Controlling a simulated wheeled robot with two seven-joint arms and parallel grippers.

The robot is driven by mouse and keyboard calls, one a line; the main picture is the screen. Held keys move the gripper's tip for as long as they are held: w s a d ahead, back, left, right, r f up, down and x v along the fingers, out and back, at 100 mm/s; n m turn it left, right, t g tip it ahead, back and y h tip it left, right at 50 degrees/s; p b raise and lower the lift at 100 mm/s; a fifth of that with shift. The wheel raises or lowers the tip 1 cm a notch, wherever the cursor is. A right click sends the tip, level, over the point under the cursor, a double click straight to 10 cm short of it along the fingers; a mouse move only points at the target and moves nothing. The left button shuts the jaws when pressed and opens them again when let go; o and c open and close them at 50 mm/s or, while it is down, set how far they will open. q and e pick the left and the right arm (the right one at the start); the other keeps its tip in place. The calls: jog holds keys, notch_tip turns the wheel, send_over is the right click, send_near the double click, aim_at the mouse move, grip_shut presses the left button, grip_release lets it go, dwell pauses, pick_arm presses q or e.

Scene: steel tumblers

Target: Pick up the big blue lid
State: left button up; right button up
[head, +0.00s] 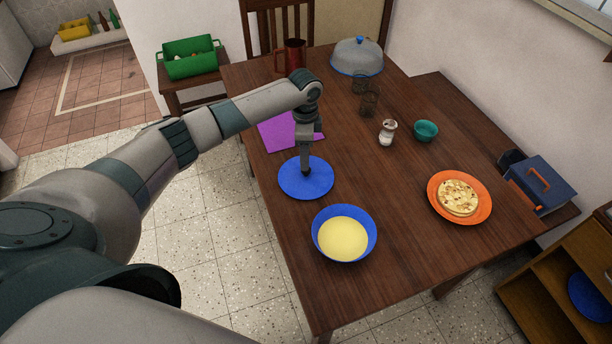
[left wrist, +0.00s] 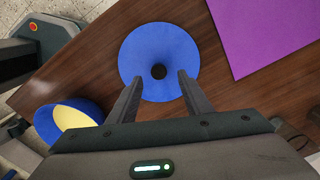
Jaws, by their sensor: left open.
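The big blue lid (head: 306,187) is a flat round disc on the wooden table, at the middle left of the head view. In the left wrist view the lid (left wrist: 182,50) has a dark round knob (left wrist: 158,71) at its centre. My left gripper (head: 305,172) points down over the lid. In the left wrist view its two fingers (left wrist: 156,85) are open, one on each side of the knob's line. The gap between them looks empty. In the head view the gripper hides the knob. My right gripper is not in view.
A blue bowl of yellow food (head: 343,240) stands just in front of the lid. A purple mat (head: 284,131) lies behind it. An orange plate with a flat bread (head: 438,205), a teal cup (head: 426,131) and a salt shaker (head: 387,132) are farther right. The table's middle is clear.

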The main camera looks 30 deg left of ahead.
aim_at(306, 174)
pick_arm(q)
jog(key=shift+f, duration=0.1)
jog(key=shift+f+p, duration=0.2)
jog(key=shift+p, duration=0.1)
jog(key=f, duration=0.1)
jog(key=f+p, duration=0.1)
jog(key=f, duration=0.2)
jog(key=shift+d+p, duration=0.25)
jog(key=shift+p, duration=0.15)
jog(key=shift+f, duration=0.35)
jog(key=shift+c, duration=0.3)
grip_shut()
jog(key=shift+r, duration=0.2)
